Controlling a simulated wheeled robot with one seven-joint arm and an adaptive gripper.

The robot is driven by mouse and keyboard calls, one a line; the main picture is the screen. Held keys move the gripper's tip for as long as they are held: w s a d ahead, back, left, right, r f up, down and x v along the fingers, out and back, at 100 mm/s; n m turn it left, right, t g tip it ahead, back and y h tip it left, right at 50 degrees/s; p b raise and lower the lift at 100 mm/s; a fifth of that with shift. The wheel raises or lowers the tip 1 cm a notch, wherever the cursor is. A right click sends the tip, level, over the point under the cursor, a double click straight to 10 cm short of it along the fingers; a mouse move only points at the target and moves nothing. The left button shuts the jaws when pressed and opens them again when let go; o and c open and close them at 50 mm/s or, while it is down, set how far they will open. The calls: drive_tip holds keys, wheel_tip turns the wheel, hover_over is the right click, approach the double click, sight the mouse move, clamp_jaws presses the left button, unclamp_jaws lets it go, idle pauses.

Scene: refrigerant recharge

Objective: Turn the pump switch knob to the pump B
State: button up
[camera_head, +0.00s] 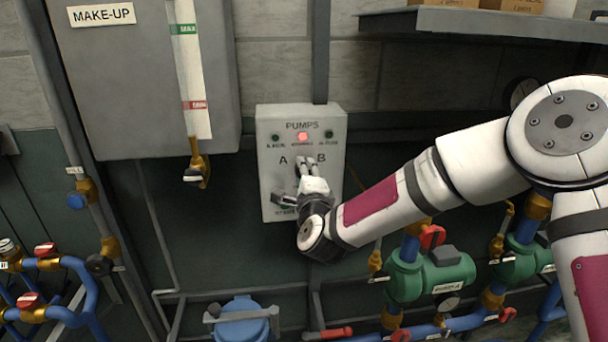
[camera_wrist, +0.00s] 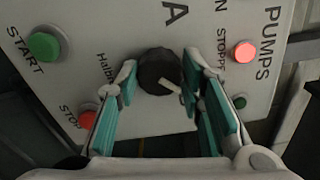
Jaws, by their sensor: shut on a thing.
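The grey PUMPS box (camera_head: 270,185) hangs on the wall, with the letters A and B below its row of lamps. The black pump switch knob (camera_wrist: 157,68) shows in the wrist view. Its white pointer mark slants to the lower right there, the side away from the letter A (camera_wrist: 175,14). My gripper (camera_head: 306,163) is at the box face, and in the wrist view its teal-padded fingers (camera_wrist: 160,78) are shut on the knob from both sides. In the head view my gripper hides most of the knob. The B is not visible in the wrist view.
A red lamp (camera_head: 303,136) is lit between two dark green ones. A green START button (camera_wrist: 43,46) and a red STOP button (camera_wrist: 88,116) sit near the fingers. The MAKE-UP tank (camera_head: 120,90) is left; green pumps (camera_head: 445,275) and pipes are below right.

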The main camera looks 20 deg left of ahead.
drive_tip(key=o, duration=1.2)
drive_tip(key=shift+c, duration=0.2)
drive_tip(key=v, duration=1.2)
drive_tip(key=shift+a, duration=0.1)
